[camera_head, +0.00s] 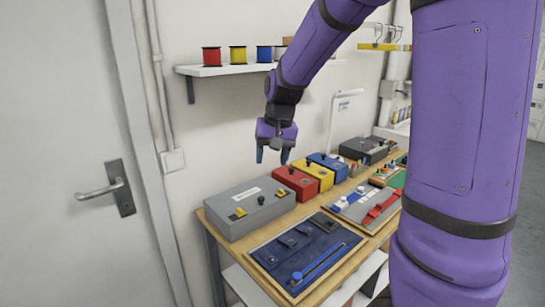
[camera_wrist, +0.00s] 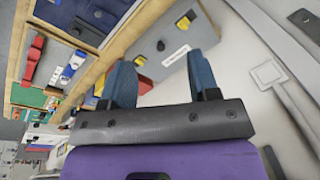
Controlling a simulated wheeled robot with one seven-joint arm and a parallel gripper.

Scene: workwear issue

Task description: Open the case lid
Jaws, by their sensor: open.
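A grey case (camera_head: 249,208) with a white label, two yellow catches and a black knob on its top stands at the near left end of the wooden table; its lid looks closed. The case (camera_wrist: 207,28) also shows beyond my fingers in the wrist view. My gripper (camera_head: 272,156) is open and empty, pointing down in the air above the table, apart from the case. In the wrist view, the two blue fingers of my gripper (camera_wrist: 160,80) are spread with nothing between them.
Red (camera_head: 297,184), yellow (camera_head: 318,174) and blue (camera_head: 328,166) boxes stand in a row right of the case. A dark blue panel (camera_head: 305,250) lies in front of it. A wall shelf (camera_head: 225,70) with several spools hangs above. A grey door (camera_head: 60,120) is at left.

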